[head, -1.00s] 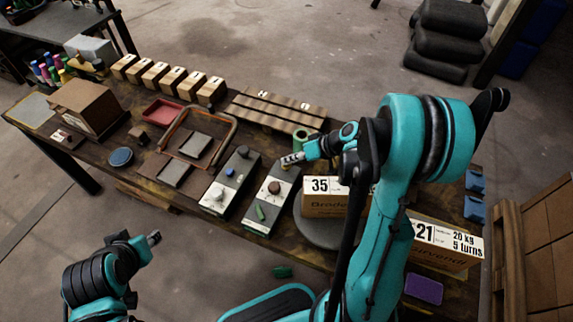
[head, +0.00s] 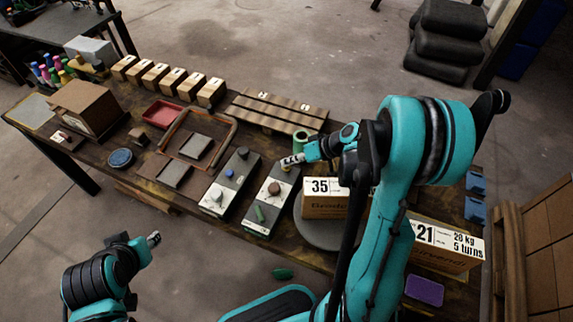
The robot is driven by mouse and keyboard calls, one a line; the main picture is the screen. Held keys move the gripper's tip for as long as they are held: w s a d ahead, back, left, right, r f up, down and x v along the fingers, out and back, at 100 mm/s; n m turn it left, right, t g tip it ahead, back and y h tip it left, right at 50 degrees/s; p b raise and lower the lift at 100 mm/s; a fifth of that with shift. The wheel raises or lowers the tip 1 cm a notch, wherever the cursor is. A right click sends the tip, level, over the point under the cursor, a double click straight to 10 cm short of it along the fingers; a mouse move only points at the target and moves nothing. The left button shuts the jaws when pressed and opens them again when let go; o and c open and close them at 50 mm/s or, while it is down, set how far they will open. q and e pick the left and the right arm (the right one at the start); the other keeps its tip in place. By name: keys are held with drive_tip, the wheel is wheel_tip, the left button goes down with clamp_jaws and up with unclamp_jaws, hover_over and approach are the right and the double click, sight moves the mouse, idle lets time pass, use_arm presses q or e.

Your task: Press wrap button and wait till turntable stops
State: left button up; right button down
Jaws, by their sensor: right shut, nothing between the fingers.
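Two grey control boxes stand side by side on the table. The right control box (head: 264,190) has a brown knob, a green part and a yellowish button (head: 285,168) at its far end. My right gripper (head: 287,161) is shut and empty, its tip at or just above that button; I cannot tell if it touches. The left control box (head: 222,195) has a blue button and a pale knob. The round grey turntable (head: 308,235) carries a carton marked 35 (head: 322,198), partly hidden by my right arm. My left gripper (head: 153,239) is off the table's front edge, its jaw state unclear.
A carton marked 21 (head: 450,245) with "5 turns" lies at the right, near a purple pad (head: 424,290). A green roll (head: 300,138) stands just beyond my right gripper. Wooden blocks (head: 172,78), a red tray (head: 166,112) and a brown box (head: 87,105) fill the left side.

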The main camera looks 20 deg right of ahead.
drive_tip(key=shift+r+p, duration=0.45)
drive_tip(key=shift+r, duration=0.3)
